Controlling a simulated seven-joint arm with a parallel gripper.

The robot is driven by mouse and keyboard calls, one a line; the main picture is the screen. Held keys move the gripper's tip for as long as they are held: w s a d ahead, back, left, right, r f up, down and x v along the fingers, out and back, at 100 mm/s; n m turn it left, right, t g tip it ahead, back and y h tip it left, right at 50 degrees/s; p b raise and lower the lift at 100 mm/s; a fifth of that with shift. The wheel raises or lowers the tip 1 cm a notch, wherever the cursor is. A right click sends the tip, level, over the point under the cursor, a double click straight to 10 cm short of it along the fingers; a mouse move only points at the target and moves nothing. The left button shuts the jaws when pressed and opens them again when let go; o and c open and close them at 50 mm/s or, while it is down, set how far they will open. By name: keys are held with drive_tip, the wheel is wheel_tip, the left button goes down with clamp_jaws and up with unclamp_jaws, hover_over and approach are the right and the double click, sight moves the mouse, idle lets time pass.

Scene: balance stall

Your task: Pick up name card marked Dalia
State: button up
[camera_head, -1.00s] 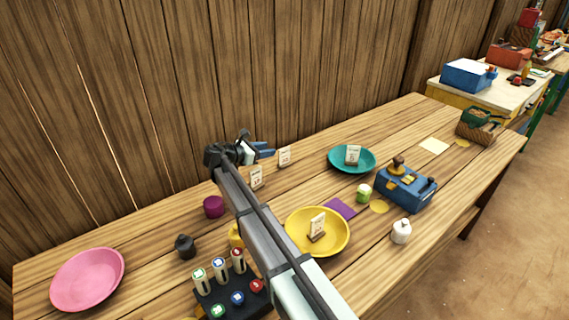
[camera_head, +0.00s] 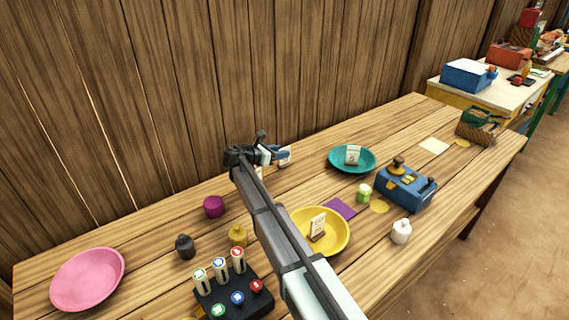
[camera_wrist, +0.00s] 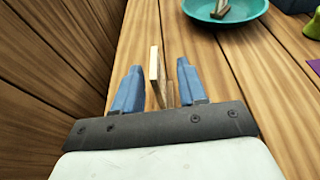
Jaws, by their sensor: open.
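A small pale name card (camera_head: 286,158) stands near the back edge of the table, by my gripper (camera_head: 275,153). In the wrist view this card (camera_wrist: 154,66) stands nearly edge-on between the two blue fingers, which are open with gaps beside it. Its wooden foot is partly hidden low between the fingers. Another card is mostly hidden behind my arm (camera_head: 258,173). One card (camera_head: 353,154) stands in the teal dish (camera_head: 334,165), and one card (camera_head: 317,226) in the yellow dish (camera_head: 339,242). The writing is too small to read, so I cannot tell which says Dalia.
The wooden wall (camera_head: 200,90) rises close behind the table. A blue box-like device (camera_head: 405,190), a green jar (camera_head: 364,193) and a white bottle (camera_head: 401,232) stand to the right. A pink dish (camera_head: 87,279) and a purple cup (camera_head: 213,207) are left.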

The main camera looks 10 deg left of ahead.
sight(288, 162)
drive_tip(key=x, duration=0.5)
drive_tip(key=shift+w+a, duration=0.2)
clamp_jaws()
idle(0.4)
